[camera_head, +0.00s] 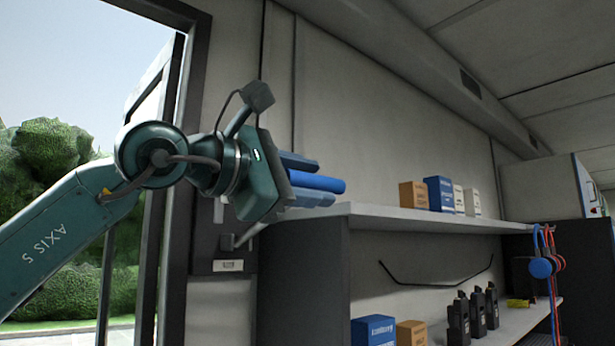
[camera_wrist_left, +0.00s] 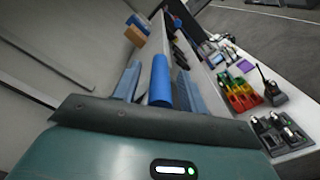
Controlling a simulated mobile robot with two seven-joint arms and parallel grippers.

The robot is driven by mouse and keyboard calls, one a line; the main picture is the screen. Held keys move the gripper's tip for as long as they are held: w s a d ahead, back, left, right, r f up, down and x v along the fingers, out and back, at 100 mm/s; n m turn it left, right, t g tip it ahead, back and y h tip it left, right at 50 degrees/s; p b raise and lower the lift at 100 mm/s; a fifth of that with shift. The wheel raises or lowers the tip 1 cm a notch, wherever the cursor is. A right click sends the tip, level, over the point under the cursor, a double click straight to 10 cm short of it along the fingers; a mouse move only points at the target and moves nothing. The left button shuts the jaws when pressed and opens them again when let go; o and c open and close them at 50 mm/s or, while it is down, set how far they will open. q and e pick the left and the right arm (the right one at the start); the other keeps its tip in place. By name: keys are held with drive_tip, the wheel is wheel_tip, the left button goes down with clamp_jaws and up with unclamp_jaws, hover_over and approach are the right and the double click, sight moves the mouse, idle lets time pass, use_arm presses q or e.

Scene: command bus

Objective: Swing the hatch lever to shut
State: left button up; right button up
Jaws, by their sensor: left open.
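My left gripper (camera_head: 322,180) is in the middle of the head view, in front of the wall beside the open doorway. It is open, with one finger on each side of a blue cylindrical grip (camera_head: 328,182). In the left wrist view the blue grip (camera_wrist_left: 161,82) lies between the fingers (camera_wrist_left: 160,72), with a narrow gap on each side. A grey lever arm (camera_head: 250,235) rises to the right from a dark wall plate (camera_head: 205,255) with a small label. My gripper hides where the arm meets the blue grip. My right gripper is not in view.
A white shelf (camera_head: 430,222) with small boxes (camera_head: 438,194) runs close by on the right. Black radios (camera_head: 475,312) stand on the lower shelf. Blue and red cables (camera_head: 541,266) hang at the far right. The doorway frame (camera_head: 172,170) is on the left.

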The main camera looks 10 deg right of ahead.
use_arm(q)
drive_tip(key=c, duration=0.6)
clamp_jaws()
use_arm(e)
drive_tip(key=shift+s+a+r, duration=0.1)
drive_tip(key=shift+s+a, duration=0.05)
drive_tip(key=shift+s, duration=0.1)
use_arm(q)
drive_tip(key=shift+r, duration=0.1)
